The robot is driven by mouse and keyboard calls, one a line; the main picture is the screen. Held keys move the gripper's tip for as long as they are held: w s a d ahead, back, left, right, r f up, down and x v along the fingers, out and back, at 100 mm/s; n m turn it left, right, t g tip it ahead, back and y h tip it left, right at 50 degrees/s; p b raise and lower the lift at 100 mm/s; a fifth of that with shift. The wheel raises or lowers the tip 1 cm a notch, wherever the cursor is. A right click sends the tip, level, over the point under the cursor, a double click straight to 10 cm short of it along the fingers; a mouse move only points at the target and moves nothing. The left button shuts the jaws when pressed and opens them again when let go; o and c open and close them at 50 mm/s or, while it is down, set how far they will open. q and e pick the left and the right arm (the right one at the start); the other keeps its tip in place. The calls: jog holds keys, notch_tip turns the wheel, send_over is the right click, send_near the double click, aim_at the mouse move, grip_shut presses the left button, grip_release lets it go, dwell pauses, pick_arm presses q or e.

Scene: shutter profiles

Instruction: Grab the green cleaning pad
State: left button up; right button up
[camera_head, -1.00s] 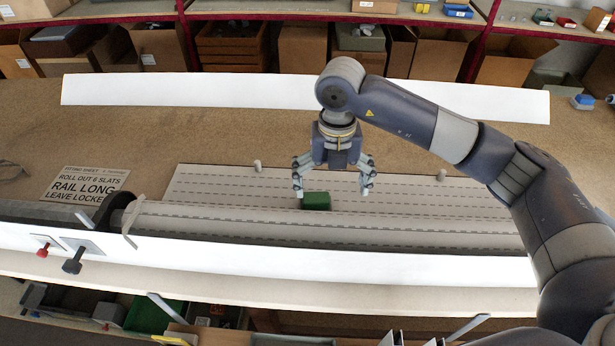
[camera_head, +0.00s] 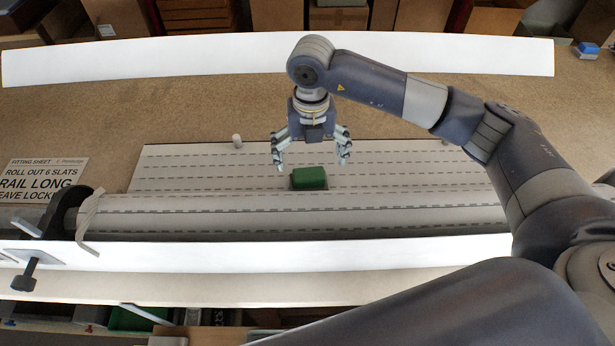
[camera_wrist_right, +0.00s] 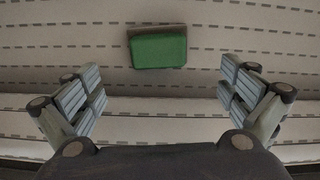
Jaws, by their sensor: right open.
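The green cleaning pad (camera_head: 309,178) lies on the white slatted sheet just behind the long roll. It has a dark grey edge and also shows in the right wrist view (camera_wrist_right: 158,51), above the middle of the picture. My right gripper (camera_head: 312,166) is open and empty, its fingers pointing down. In the head view it hangs over the pad, slightly to its back. In the right wrist view the fingers (camera_wrist_right: 160,100) stand wide apart, and the pad lies beyond the fingertips, touching neither. My left gripper is not in view.
The rolled slats (camera_head: 290,212) run across in front of the pad, with a white rail (camera_head: 270,254) nearer me. Another long white rail (camera_head: 180,58) lies at the back. A fitting sheet (camera_head: 40,178) lies at left beside a dark roll bracket (camera_head: 62,212).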

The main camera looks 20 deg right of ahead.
aim_at(309, 174)
jog(key=shift+s+f+p, duration=0.25)
jog(key=shift+f+p, duration=0.05)
jog(key=shift+f, duration=0.85)
jog(key=shift+w+f, duration=0.15)
jog(key=shift+f, duration=0.15)
jog(key=f+p, duration=0.1)
jog(key=w+f+p, duration=0.1)
jog(key=f, duration=0.1)
jog(key=shift+a+f, duration=0.1)
jog(key=shift+f, duration=0.75)
jog(key=c, duration=1.2)
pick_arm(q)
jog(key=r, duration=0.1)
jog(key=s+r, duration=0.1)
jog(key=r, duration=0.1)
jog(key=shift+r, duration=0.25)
pick_arm(e)
jog(key=shift+s, duration=0.1)
jog(key=shift+c, duration=1.2)
